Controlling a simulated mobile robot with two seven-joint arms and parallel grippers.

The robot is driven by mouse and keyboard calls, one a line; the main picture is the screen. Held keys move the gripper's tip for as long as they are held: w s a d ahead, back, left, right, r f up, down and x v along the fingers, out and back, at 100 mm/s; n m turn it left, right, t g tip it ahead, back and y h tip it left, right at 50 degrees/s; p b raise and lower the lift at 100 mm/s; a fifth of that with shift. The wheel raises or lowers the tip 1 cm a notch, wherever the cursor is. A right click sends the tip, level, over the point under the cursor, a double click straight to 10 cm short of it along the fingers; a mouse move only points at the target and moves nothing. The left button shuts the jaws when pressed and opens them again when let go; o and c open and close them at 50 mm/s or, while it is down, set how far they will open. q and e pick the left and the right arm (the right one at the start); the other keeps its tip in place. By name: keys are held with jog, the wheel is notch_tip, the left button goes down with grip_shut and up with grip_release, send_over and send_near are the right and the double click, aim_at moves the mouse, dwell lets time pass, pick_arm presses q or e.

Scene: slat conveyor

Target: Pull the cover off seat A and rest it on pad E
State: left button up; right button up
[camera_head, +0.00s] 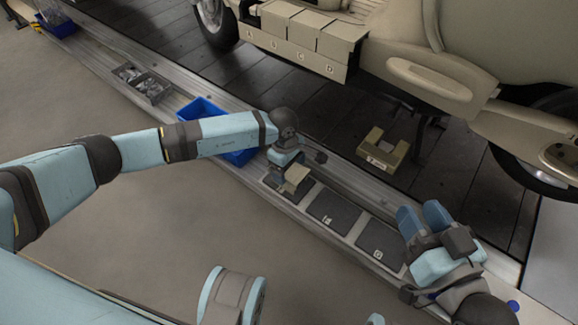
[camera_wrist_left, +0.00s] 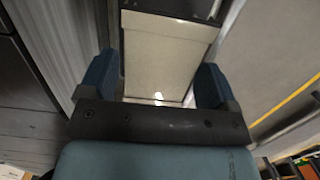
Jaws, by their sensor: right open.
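The beige cover (camera_head: 296,178) is at the first dark pad (camera_head: 272,184) of a row on the near rail; I cannot tell whether it touches the pad. My left gripper (camera_head: 290,168) is above it. In the left wrist view the cover (camera_wrist_left: 160,60) lies between the fingers, which close in on both sides. Seat A (camera_head: 250,20), at the left end of the lettered beige box, has no cover on it. My right gripper (camera_head: 423,218) is open and empty at the right end of the pads. The first pad's letter is hidden.
Covers (camera_head: 310,30) sit on the other lettered seats. Further pads (camera_head: 333,214) lie bare to the right. A blue bin (camera_head: 203,108) is partly behind my left arm. A grey tray (camera_head: 145,85) lies further left. A beige notched block (camera_head: 383,152) sits on the dark slats.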

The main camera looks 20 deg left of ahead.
pick_arm(q)
jog(key=shift+o, duration=1.1)
pick_arm(e)
jog(key=shift+w+r, duration=0.15)
jog(key=shift+r, duration=0.05)
jog(key=shift+d, duration=0.1)
pick_arm(q)
notch_tip(320, 180, up, 3)
jog(key=shift+a+f+p, duration=0.15)
jog(key=shift+f+p, duration=0.05)
jog(key=shift+p, duration=0.45)
jog(key=r, duration=0.2)
jog(key=r+p, duration=0.1)
jog(key=r, duration=0.1)
jog(key=r+p, duration=0.1)
jog(key=r, duration=0.1)
jog(key=shift+w+a, duration=0.2)
jog(key=shift+a, duration=0.15)
jog(key=r, duration=0.1)
jog(key=r+p, duration=0.1)
jog(key=r, duration=0.3)
jog(key=shift+a+p, duration=0.3)
jog(key=shift+p, duration=0.05)
pick_arm(e)
jog(key=shift+m+t, duration=0.5)
jog(key=shift+t, duration=0.3)
jog(key=r, duration=0.5)
jog(key=shift+s, duration=0.35)
